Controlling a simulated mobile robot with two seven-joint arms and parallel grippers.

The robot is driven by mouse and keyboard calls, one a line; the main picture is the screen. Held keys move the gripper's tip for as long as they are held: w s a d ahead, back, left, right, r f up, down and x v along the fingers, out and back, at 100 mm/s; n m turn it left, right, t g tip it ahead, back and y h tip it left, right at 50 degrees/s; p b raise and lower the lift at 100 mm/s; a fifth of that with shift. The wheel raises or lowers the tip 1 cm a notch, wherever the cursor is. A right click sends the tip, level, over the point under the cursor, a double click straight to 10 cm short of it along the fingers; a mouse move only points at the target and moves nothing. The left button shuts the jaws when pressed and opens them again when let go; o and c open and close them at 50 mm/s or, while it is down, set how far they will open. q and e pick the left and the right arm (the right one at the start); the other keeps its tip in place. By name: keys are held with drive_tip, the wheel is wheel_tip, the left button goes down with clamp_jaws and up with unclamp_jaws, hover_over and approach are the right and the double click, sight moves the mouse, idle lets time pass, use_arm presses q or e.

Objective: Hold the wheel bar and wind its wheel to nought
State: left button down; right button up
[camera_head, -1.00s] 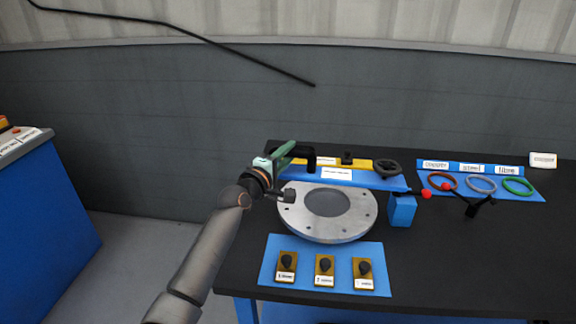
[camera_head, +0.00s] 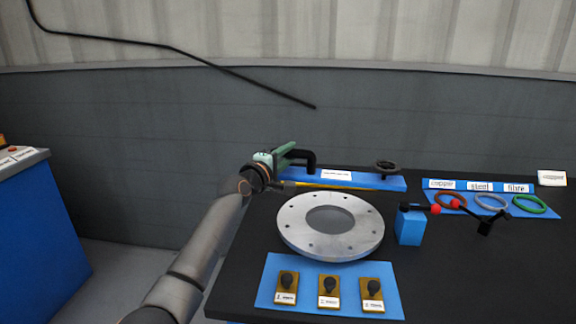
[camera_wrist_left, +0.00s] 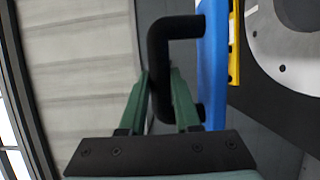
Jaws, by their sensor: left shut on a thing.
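The wheel bar (camera_head: 345,180) is a long blue bar with a white label, a dark handwheel (camera_head: 386,165) near its right end and a black handle (camera_head: 309,157) at its left end. My left gripper (camera_head: 290,157) is shut on the black handle. In the left wrist view its green fingers (camera_wrist_left: 161,85) close around the handle (camera_wrist_left: 157,50), with the blue bar (camera_wrist_left: 212,60) to the right. The bar appears raised behind the flange. The label is too small to read, and any wheel marking is not legible. My right gripper is not in view.
A yellow bar (camera_head: 325,186) shows below the blue one. In front lie a round metal flange (camera_head: 290,225) and a blue mat (camera_head: 265,295) with several black-knobbed pieces. To the right are a blue block (camera_head: 410,228), red-tipped black levers and copper, steel and fibre rings.

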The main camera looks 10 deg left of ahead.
use_arm(q)
drive_tip(key=shift+r, duration=0.4)
drive_tip(key=shift+f, duration=0.1)
drive_tip(key=shift+f+b, duration=1.15)
drive_tip(key=shift+f, duration=0.25)
drive_tip(key=shift+f+b, duration=2.15)
drive_tip(key=shift+f, duration=0.45)
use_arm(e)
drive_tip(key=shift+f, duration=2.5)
use_arm(q)
drive_tip(key=shift+f+b, duration=1.15)
drive_tip(key=shift+f, duration=0.15)
drive_tip(key=shift+f+b, duration=0.4)
drive_tip(key=shift+f, duration=0.05)
drive_tip(key=shift+f+b, duration=0.4)
drive_tip(key=shift+f, duration=0.15)
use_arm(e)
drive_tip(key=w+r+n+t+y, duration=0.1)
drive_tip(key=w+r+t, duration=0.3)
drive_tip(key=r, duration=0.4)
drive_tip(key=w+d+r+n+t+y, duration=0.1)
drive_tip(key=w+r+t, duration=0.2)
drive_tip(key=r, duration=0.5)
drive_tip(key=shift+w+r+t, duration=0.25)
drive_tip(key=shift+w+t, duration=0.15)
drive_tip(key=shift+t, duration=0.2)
